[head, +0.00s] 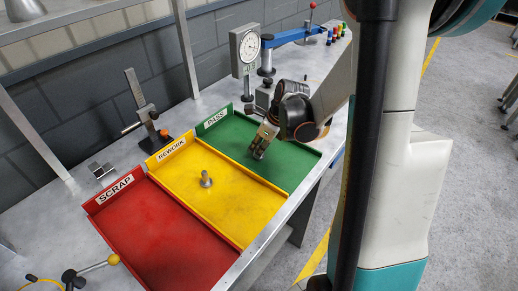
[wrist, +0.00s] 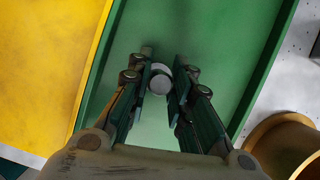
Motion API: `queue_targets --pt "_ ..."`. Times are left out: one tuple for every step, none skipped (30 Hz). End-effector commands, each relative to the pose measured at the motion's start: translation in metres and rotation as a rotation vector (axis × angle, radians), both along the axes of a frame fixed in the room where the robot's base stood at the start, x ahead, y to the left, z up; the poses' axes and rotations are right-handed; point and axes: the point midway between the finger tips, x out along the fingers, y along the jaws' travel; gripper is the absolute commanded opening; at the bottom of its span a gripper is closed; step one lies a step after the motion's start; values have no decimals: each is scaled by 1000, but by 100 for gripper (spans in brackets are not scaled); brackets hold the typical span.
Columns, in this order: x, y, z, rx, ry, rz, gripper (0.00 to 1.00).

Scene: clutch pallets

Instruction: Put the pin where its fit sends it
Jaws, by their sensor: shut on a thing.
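My gripper (head: 259,150) is low over the green tray marked PASS (head: 295,173). In the wrist view my gripper (wrist: 160,75) is shut on a grey metal pin (wrist: 159,84), with a finger on each side of its round end. In the head view the pin is mostly hidden by the fingers, and I cannot tell whether it touches the tray floor. A grey metal piece with a round base and a stem (head: 206,179) stands in the yellow tray marked REWORK (head: 235,205). The red tray marked SCRAP (head: 160,235) is empty.
A dial gauge on a stand (head: 248,50) is behind the green tray. A height gauge (head: 143,105) and a small metal block (head: 101,170) stand behind the other trays. Tray walls are low.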

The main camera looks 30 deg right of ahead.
Motion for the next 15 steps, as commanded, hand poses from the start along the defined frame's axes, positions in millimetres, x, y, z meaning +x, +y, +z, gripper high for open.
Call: queue_targets --pt "0 0 0 0 0 0 0" --pt "0 0 0 0 0 0 0" --pt "0 0 1 0 0 0 0" --pt "0 0 1 0 0 0 0" --pt "0 0 1 0 0 0 0" --pt "0 0 1 0 0 0 0" --pt "0 0 0 0 0 0 0" --pt "0 0 -1 0 0 0 0" --pt "0 0 -2 0 0 0 0" --pt "0 0 -3 0 0 0 0" --pt "0 0 -3 0 0 0 24" --pt "0 0 -2 0 0 0 33" --pt "0 0 -2 0 0 0 40" --pt "0 0 -2 0 0 0 40" --pt "0 0 -2 0 0 0 40"
